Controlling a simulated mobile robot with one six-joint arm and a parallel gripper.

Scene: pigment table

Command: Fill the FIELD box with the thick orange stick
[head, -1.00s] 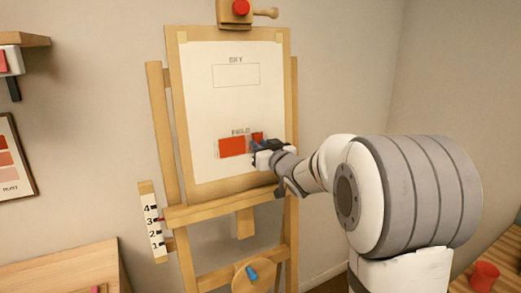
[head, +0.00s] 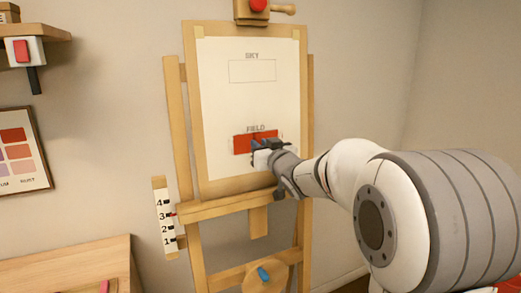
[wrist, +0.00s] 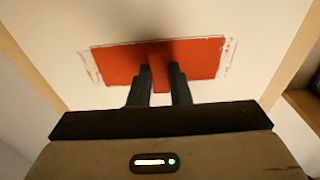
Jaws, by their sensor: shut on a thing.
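The FIELD box (head: 243,144) is low on the white paper and is covered with orange-red colour. In the wrist view the colour (wrist: 115,65) spans nearly the whole box, with pale, scratchy strips at its left and right ends. My gripper (head: 263,146) is at the paper in front of the box's middle and hides part of it. In the wrist view my gripper (wrist: 160,76) is shut on an orange-red stick (wrist: 161,84), whose tip blends into the colour behind. I cannot tell whether the tip touches the paper.
The empty SKY box (head: 252,71) is higher on the paper. The wooden easel (head: 185,215) holds the sheet, with a numbered scale (head: 162,215) at its left. A blue piece (head: 263,274) lies low on the easel. A shelf (head: 40,33) is at the upper left.

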